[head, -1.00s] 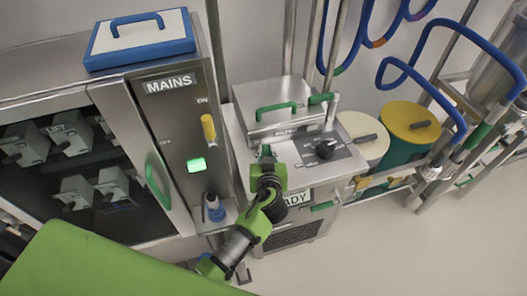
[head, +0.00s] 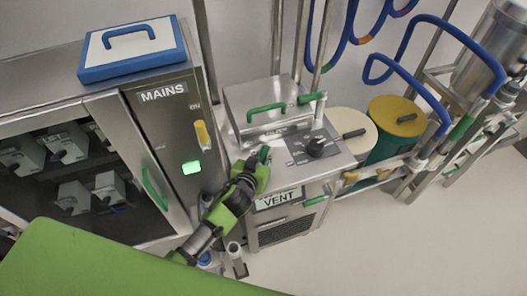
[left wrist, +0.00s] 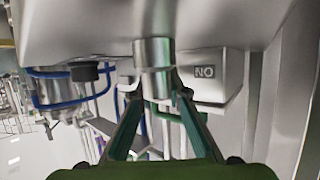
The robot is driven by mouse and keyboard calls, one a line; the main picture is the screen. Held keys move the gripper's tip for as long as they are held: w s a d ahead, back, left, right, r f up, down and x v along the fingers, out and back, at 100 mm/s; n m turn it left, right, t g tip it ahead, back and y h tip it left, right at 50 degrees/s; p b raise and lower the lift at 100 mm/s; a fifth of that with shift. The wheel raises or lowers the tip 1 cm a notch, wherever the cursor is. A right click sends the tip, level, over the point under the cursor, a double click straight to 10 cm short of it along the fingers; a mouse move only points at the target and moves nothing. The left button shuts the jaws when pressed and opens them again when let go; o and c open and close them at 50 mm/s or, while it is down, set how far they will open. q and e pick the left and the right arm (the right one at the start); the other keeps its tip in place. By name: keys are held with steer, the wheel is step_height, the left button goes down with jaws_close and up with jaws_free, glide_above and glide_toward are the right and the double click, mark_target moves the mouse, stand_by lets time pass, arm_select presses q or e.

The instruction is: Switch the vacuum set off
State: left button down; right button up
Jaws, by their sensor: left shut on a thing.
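In the left wrist view my left gripper (left wrist: 158,88) is shut on a short steel cylinder (left wrist: 153,56); a label there (left wrist: 205,72) reads NO. The cylinder is hidden in the head view. My right gripper is out of view.
Left stands the MAINS panel (head: 165,120) with a yellow lever (head: 202,134) by ON and a lit green indicator (head: 191,167). Yellow-lidded (head: 396,115) and cream-lidded (head: 345,132) drums and blue hoses (head: 440,20) are right. The floor (head: 400,250) at front right is clear.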

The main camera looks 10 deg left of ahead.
arm_select(q)
steer(key=shift+r, duration=0.1)
steer(key=c, duration=2)
jaws_free()
steer(key=shift+o, duration=0.2)
steer(key=shift+w, duration=0.15)
steer(key=v, duration=1.2)
